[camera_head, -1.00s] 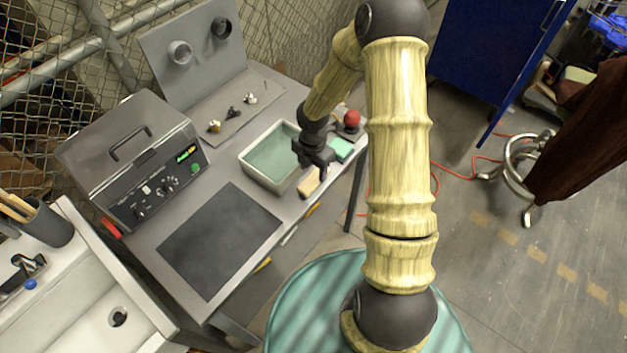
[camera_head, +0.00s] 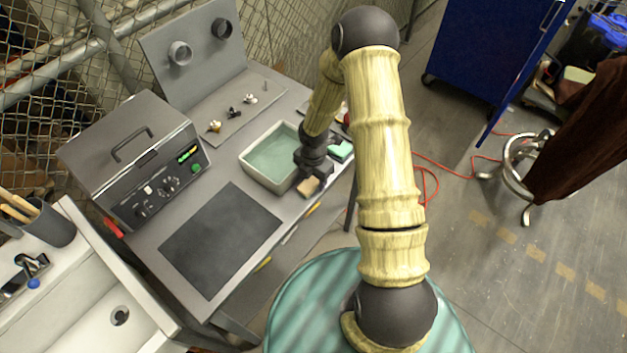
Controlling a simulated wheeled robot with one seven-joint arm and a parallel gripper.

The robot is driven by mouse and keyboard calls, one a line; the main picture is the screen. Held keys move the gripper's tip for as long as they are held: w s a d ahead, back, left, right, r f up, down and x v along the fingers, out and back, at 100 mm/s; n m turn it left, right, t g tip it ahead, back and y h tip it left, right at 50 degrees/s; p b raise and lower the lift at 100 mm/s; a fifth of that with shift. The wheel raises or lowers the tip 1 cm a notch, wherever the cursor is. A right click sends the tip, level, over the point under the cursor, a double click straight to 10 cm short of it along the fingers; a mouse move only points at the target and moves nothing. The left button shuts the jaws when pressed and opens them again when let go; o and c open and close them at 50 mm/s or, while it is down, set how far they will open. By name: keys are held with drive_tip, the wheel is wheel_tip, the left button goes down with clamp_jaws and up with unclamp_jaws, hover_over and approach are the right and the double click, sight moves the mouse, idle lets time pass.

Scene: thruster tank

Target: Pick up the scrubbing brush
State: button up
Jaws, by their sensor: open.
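A small tan block, which looks like the scrubbing brush (camera_head: 308,187), lies at the front edge of the grey bench, beside the right corner of the tray. My gripper (camera_head: 312,178) is over it, pointing down, with open jaws. The dark gripper body hides the back part of the brush. I cannot tell whether the fingers touch it or straddle it.
A tray of greenish liquid (camera_head: 250,171) stands just left of my gripper. A green sponge-like block (camera_head: 341,150) lies to the right. A grey control box (camera_head: 140,160) and a dark mat (camera_head: 221,240) occupy the bench's left side.

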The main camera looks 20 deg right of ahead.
sight(313, 178)
drive_tip(key=c, duration=0.9)
drive_tip(key=shift+o, duration=0.2)
wheel_tip(313, 178, up, 10)
drive_tip(key=shift+r+b, duration=0.1)
drive_tip(key=shift+b, duration=0.2)
